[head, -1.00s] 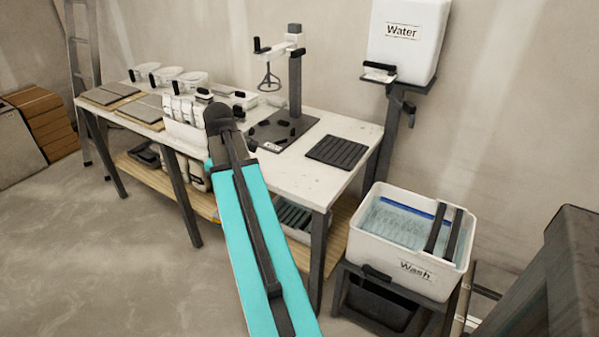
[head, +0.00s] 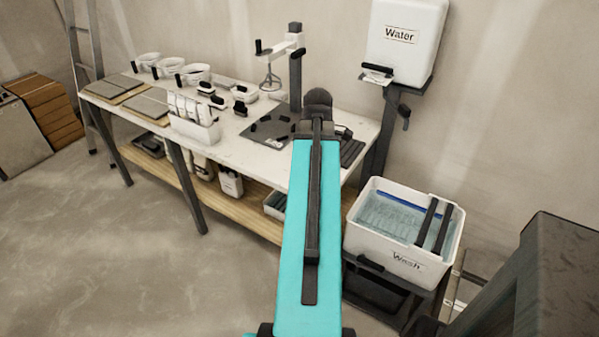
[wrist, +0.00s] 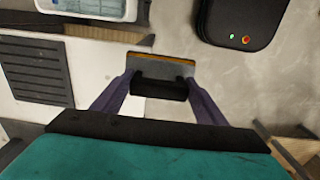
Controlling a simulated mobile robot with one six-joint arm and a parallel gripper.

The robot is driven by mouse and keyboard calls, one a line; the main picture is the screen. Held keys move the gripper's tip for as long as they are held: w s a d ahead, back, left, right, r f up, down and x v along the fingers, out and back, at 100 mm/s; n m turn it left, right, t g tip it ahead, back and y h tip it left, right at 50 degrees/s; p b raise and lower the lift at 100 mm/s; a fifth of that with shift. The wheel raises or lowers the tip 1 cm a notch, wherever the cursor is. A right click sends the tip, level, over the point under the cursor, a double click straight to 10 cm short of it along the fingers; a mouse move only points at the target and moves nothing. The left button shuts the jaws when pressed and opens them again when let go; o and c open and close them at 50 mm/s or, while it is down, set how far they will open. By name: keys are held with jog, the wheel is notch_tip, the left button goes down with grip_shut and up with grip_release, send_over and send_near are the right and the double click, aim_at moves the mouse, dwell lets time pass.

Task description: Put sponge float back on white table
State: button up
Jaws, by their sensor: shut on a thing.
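The sponge float (wrist: 162,66), a grey and orange pad with a black handle, is in the wrist view. My gripper (wrist: 160,86) is shut on its handle, with one purple finger at each end. The white table (head: 232,156) stands along the wall in the head view; its bare top also shows in the wrist view (wrist: 92,66). The float appears near the table's edge in the wrist view; its height above the top cannot be told. In the head view my arm hides the gripper and float.
A black ribbed mat (wrist: 36,70) lies on the table. The wash tub (head: 405,240) stands right of the table, below the water tank (head: 405,50). A mixer stand (head: 295,75), a white bin (head: 195,130) and several buckets occupy the table. Bare tabletop shows before the stand.

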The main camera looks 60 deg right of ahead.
jog(key=shift+s+d+r, duration=0.1)
jog(key=shift+s+d, duration=0.05)
jog(key=shift+s, duration=0.3)
jog(key=shift+w, duration=0.1)
jog(key=w+d+f+p, duration=0.1)
jog(key=w+d+p, duration=0.2)
jog(key=w+d, duration=0.7)
jog(key=shift+w+d+f, duration=0.25)
jog(key=shift+w+d, duration=0.15)
jog(key=shift+w, duration=0.45)
jog(key=shift+f+p, duration=0.85)
jog(key=shift+f, duration=0.9)
jog(key=shift+f, duration=0.15)
